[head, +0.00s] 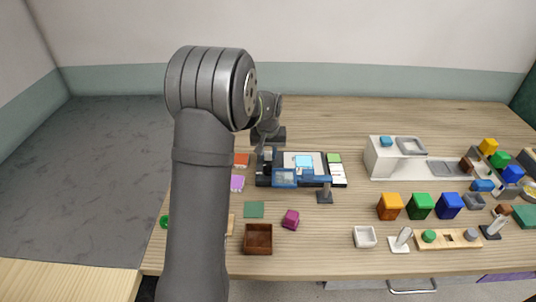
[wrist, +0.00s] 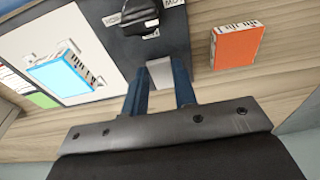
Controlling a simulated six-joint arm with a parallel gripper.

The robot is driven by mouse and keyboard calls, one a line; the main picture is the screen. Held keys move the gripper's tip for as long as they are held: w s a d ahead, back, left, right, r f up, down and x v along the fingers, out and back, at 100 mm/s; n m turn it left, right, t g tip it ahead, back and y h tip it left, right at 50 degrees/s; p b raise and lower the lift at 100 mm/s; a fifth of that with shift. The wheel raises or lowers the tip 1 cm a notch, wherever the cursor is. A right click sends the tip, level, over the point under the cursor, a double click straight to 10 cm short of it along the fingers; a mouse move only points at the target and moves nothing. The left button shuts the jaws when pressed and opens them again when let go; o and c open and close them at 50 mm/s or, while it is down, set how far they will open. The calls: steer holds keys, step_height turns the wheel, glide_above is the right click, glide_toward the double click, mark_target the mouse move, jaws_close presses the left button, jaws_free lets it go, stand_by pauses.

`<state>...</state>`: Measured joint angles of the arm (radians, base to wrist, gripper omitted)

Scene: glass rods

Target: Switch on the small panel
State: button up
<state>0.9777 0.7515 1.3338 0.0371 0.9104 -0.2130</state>
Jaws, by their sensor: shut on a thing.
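A dark panel (wrist: 122,45) with a black knob (wrist: 140,14) and partly cut-off white lettering fills the upper middle of the wrist view. In the head view the dark panel (head: 264,169) is at the left end of a flat device, partly behind the arm. My gripper (wrist: 160,76) has its two blue fingers closed on a small light grey piece (wrist: 160,70) at the panel's edge. I cannot tell whether this piece is a switch or which position it is in. In the head view my gripper (head: 268,142) is over the panel's far side, its fingertips unclear.
A white plate with a cyan block (wrist: 62,74) lies beside the dark panel. An orange block (wrist: 236,46) lies on the other side. A blue part (head: 286,178) and a stand (head: 325,192) are at the device's front. Coloured bins (head: 420,206) stand to the right.

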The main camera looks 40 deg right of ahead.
steer(key=shift+w+d+g+y, duration=0.1)
steer(key=shift+g+y, duration=0.2)
steer(key=o, duration=1)
steer(key=shift+r, duration=0.15)
steer(key=r, duration=1.7)
steer(key=shift+s+a+r, duration=0.1)
steer(key=shift+s+a, duration=0.25)
steer(key=shift+s, duration=0.05)
steer(key=f, duration=1.7)
steer(key=shift+w+d+f, duration=0.2)
steer(key=shift+w+d, duration=0.15)
steer(key=shift+w, duration=0.05)
